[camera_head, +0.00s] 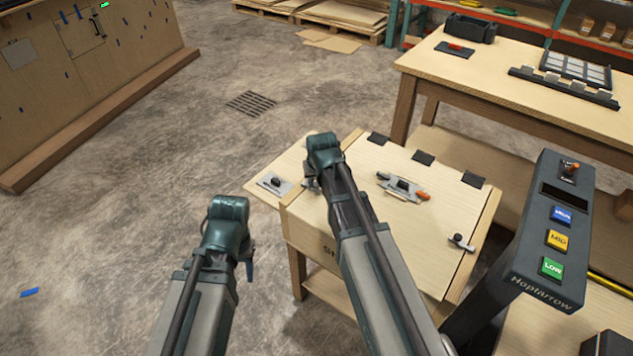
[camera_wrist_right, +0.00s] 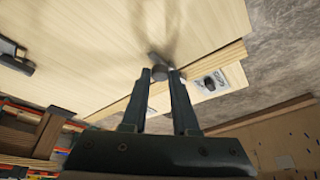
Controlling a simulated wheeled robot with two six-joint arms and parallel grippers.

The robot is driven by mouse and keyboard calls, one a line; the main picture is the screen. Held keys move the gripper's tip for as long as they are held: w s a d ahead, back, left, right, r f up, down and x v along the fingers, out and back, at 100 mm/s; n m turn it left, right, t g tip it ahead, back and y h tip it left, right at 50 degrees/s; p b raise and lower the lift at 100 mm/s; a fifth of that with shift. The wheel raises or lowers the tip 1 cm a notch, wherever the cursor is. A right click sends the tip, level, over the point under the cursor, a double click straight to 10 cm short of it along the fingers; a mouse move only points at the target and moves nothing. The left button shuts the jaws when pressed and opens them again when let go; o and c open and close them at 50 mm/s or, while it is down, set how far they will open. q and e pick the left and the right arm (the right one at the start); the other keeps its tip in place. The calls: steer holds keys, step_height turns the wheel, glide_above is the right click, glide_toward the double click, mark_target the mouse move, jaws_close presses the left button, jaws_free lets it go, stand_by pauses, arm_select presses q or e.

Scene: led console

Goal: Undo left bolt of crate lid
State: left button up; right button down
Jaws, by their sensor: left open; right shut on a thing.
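The wooden crate (camera_head: 345,250) has a pale lid (camera_head: 400,235) that lies flat on top. My right gripper (camera_head: 311,183) is over the lid's left edge. The gripper hides this bolt in the head view. The right bolt (camera_head: 461,242) shows at the lid's right edge. My left gripper (camera_head: 248,268) is open, left of the crate and apart from it; its fingers are mostly hidden by the wrist.
A metal fitting with an orange end (camera_head: 403,187) sits mid-lid. A side board (camera_head: 262,194) bears a plate with a black knob (camera_head: 274,182). A dark console (camera_head: 555,245) with coloured buttons stands right. A workbench (camera_head: 480,75) is behind. The floor left is mostly clear.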

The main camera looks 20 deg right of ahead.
stand_by(0.8)
steer(key=shift+s+d, duration=0.45)
steer(key=shift+s, duration=0.2)
steer(key=shift+s+d, duration=0.45)
steer(key=shift+s, duration=0.15)
steer(key=c, duration=0.7)
jaws_free()
steer(key=shift+r, duration=0.1)
steer(key=shift+s+r+p, duration=0.1)
steer(key=shift+r+p, duration=0.35)
steer(key=shift+p, duration=0.15)
steer(key=p+v, duration=1.1)
steer(key=v, duration=0.1)
steer(key=shift+s+r+p, duration=0.1)
steer(key=shift+r+p, duration=0.2)
steer(key=shift+r, duration=0.05)
